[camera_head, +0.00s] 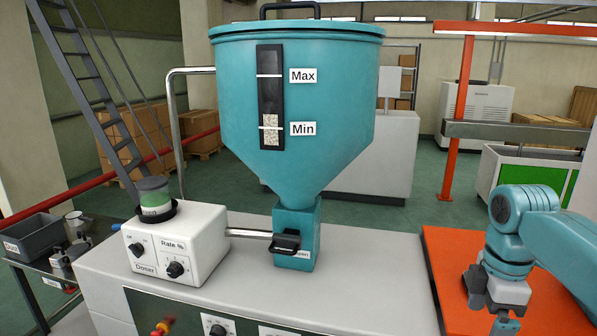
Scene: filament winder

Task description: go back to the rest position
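A teal jointed arm (520,215), which looks like my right arm, comes in from the right edge and bends down over an orange surface (440,245). Its lower end (505,322) hangs near the bottom edge of the view. The fingers cannot be made out there, so I cannot tell whether that gripper is open or shut. Nothing held is visible. My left arm and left gripper are not in view.
A teal hopper (330,120) stands on a grey cabinet (365,285). Its level window reads near Min. A white doser box (175,242) with a green-filled cup (154,200) sits left of it. A grey bin (35,236) and metal cups (75,225) stand on a dark table.

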